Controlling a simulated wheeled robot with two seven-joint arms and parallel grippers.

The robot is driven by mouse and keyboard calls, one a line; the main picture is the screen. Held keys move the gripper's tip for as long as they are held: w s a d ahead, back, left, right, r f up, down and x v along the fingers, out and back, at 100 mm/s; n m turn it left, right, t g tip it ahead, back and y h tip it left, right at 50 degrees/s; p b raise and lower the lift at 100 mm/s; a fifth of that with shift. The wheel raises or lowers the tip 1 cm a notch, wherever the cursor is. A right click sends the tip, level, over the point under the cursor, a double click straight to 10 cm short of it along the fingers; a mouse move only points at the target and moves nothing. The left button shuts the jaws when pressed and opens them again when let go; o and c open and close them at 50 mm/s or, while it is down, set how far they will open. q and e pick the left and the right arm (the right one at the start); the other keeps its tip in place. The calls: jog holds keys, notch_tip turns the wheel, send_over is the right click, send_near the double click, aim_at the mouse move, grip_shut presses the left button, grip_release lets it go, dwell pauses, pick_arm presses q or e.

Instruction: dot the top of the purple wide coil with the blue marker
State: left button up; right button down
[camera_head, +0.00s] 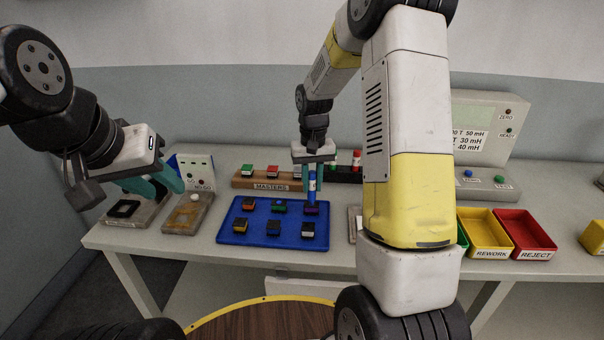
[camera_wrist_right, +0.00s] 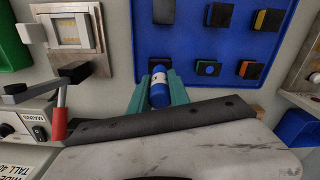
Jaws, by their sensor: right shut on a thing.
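My right gripper (camera_head: 313,178) is shut on the blue marker (camera_head: 312,190), held upright with its lower end pointing down. In the right wrist view the marker (camera_wrist_right: 159,88) sits between the teal fingers (camera_wrist_right: 160,95). The purple coil (camera_head: 312,210) is at the back right of the blue tray (camera_head: 258,238), directly beneath the marker. The marker and my fingers hide much of its top, and I cannot tell whether the tip touches it. My left gripper (camera_head: 163,184) is apart at the left, its teal fingers spread and empty.
Several other dark coils with coloured tops stand on the tray, including a green-blue one (camera_head: 279,206) beside the purple one. The masters rack (camera_head: 262,181) is behind the tray. Yellow (camera_head: 484,232) and red (camera_head: 526,233) bins stand at the right.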

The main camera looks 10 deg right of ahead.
aim_at(313, 172)
jog(key=shift+r, duration=3.45)
